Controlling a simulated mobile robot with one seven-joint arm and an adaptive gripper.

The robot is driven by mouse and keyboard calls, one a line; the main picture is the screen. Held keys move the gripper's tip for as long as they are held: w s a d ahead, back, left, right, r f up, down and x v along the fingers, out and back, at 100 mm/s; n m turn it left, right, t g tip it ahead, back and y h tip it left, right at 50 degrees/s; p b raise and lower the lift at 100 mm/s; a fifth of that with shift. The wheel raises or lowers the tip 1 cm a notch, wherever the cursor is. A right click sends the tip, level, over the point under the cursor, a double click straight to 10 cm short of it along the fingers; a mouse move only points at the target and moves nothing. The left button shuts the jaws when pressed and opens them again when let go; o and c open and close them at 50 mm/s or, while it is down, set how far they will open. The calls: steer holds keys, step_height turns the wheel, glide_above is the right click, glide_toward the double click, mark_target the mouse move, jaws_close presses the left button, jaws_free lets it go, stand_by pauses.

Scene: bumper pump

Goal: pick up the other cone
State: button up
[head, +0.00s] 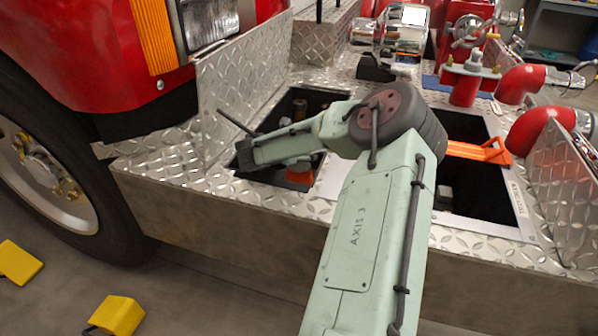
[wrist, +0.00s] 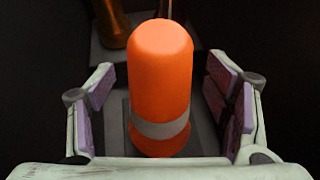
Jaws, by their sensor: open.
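An orange cone with a grey band (wrist: 160,85) stands upright in the wrist view, between the two fingers of my gripper (wrist: 160,98). My gripper is open, with a dark gap between each purple-padded finger and the cone. In the head view, a bit of orange (head: 300,174) shows inside the left compartment, below my arm. My arm hides most of the gripper there.
The left compartment (head: 240,172) is dark-walled, with a brownish object (wrist: 112,22) beyond the cone. An orange object (head: 480,151) lies at the right compartment. An upright tread-plate panel (head: 238,90) borders the left side. Red pipe fittings (head: 520,84) stand at right.

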jaws_close()
stand_by(1.0)
